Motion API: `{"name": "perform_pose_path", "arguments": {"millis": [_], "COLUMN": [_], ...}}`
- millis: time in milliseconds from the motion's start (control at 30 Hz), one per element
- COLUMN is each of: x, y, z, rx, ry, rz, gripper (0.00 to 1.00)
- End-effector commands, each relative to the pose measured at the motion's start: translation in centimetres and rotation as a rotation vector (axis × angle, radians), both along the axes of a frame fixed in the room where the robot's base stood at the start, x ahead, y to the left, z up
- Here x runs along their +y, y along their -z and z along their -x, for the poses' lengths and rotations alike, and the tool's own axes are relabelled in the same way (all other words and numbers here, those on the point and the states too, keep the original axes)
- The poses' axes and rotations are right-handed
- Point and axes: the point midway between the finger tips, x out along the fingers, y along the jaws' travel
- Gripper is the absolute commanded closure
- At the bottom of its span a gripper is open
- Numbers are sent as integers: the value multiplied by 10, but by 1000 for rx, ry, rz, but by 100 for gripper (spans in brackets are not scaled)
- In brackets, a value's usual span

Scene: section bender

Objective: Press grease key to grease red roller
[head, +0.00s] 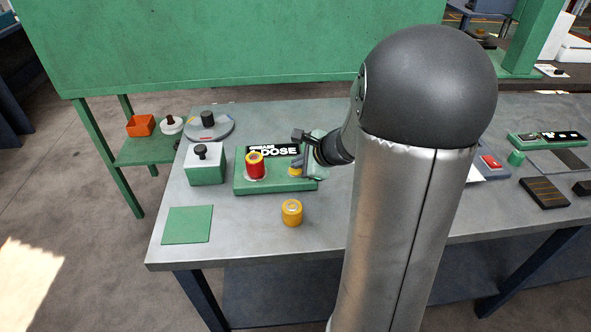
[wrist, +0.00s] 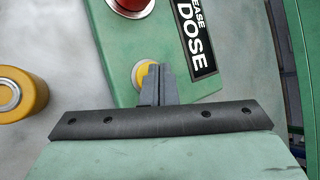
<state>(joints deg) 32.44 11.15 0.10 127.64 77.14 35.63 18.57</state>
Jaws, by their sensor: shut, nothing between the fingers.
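The green grease dose box (head: 245,186) lies on the grey table, with a black "DOSE" label on its top. The red roller (head: 255,170) with a yellow top stands upright on its left part. It shows cut off at the top of the wrist view (wrist: 131,4). A round yellow grease key (wrist: 141,72) is on the box's right part. My gripper (wrist: 157,70) is shut and empty, its fingertips over the key and partly hiding it. I cannot tell whether they touch it. In the head view my gripper (head: 296,167) is at the box's right side.
A loose yellow roller (head: 292,213) stands in front of the box. A green block with a black knob (head: 205,168), a green mat (head: 187,225) and a grey round dial (head: 208,129) are on the left. The front table strip is mostly clear.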

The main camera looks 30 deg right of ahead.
Motion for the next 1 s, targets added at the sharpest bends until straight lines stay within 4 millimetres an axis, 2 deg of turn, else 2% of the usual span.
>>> {"name": "perform_pose_path", "arguments": {"millis": [667,1000], "x": [0,0], "y": [4,-11], "z": [0,0], "rx": [1,0], "ry": [-1,0], "rz": [0,0], "gripper": [100,100]}}
